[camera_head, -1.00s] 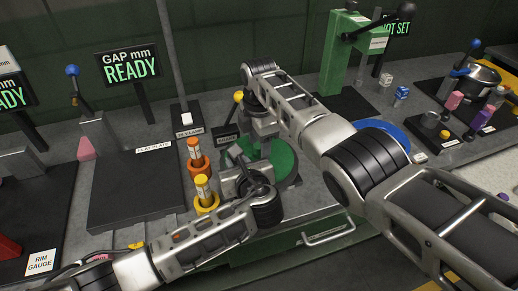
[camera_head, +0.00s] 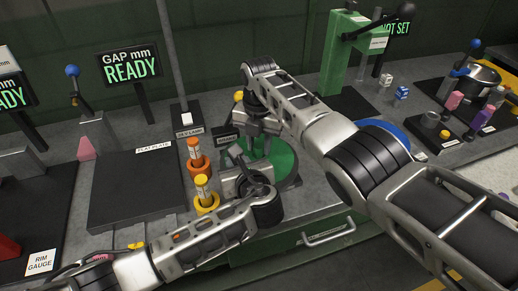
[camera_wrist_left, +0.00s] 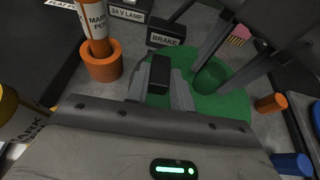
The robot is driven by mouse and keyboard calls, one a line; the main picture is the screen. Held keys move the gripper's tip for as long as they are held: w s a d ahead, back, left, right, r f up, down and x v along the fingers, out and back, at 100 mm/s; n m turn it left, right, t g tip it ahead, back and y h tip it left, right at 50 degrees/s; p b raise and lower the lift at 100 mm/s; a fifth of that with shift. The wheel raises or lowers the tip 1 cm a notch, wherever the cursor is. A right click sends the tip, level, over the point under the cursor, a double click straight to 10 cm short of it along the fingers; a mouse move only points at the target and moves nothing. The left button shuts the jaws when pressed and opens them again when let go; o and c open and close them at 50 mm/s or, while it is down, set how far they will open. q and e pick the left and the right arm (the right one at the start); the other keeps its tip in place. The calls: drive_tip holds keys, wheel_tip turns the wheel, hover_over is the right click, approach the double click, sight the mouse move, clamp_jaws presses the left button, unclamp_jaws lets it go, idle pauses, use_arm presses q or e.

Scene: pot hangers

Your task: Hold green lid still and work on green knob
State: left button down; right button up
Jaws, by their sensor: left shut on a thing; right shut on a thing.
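The green lid (camera_head: 286,161) lies flat on the bench in the head view, partly covered by both my grippers; it also shows in the left wrist view (camera_wrist_left: 232,106). The green knob (camera_wrist_left: 209,77) stands on it as a short upright cylinder, between the fingertips of my right gripper (camera_head: 256,147). That gripper reaches down from above and is shut on the knob. My left gripper (camera_wrist_left: 160,85) is shut on a dark upright block (camera_wrist_left: 160,72) at the lid's left side. Whether that block belongs to the lid I cannot tell.
Two markers stand in orange (camera_head: 199,162) and yellow (camera_head: 207,200) cups close to my left gripper. The BRAKE label (camera_wrist_left: 165,40) is just beyond it. A dark flat plate (camera_head: 130,185) lies left, clear on top. A green press (camera_head: 343,55) stands behind right.

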drive_tip(key=n, duration=0.5)
drive_tip(key=shift+n, duration=0.4)
drive_tip(key=o, duration=1.2)
drive_tip(key=shift+c, duration=0.2)
